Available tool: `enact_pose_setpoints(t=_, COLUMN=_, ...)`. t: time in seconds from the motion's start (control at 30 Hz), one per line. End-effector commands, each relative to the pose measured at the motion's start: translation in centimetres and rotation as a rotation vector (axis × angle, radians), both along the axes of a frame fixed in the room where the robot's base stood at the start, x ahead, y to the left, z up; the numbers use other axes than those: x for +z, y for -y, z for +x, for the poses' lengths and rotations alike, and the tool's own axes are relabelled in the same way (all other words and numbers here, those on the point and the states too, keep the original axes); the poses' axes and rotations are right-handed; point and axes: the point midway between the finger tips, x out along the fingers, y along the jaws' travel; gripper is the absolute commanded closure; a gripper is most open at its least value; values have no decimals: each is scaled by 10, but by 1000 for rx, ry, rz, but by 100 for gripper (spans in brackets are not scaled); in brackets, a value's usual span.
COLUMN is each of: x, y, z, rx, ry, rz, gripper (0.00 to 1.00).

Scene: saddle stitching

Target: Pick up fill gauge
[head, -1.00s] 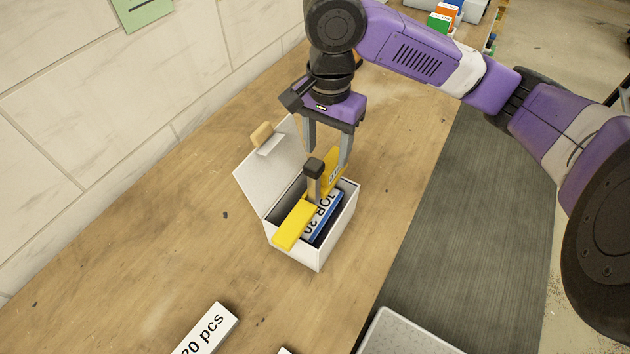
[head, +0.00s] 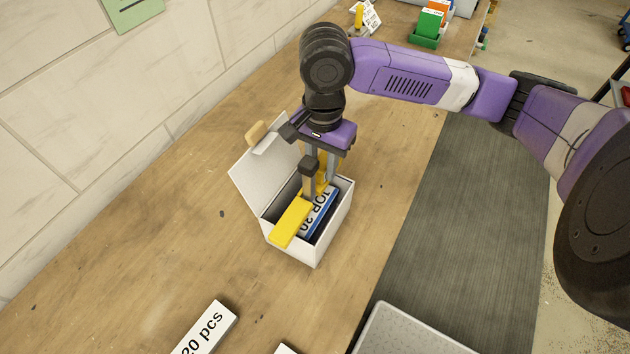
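The fill gauge appears to be the yellow bar (head: 291,222) with an upright dark grey post and a black knob (head: 309,163). It lies across the top of an open white box (head: 297,252). A blue-edged block (head: 322,216) with a white printed face lies in the box beside the bar. My gripper (head: 321,180) points down over the box, with its grey fingers low behind the knob. The post and knob partly hide the fingers. I cannot tell whether they touch the gauge or grip it.
The box's white lid (head: 266,174) stands open on the wall side. A "20 pcs" sign (head: 206,330) lies at the front, and a grey tray (head: 410,335) is at the front right. Coloured bins (head: 428,27) stand at the back. The wooden table around the box is mostly clear.

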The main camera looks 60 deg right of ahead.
Motion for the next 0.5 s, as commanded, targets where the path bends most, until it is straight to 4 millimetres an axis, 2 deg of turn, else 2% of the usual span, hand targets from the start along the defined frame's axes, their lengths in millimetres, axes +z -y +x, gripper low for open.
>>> enact_pose_setpoints(t=0.07, x=0, y=0, z=0, rx=0, ry=0, rz=0, gripper=100)
enact_pose_setpoints(t=0.5, x=3, y=0, z=0, rx=0, ry=1, rz=0, gripper=100)
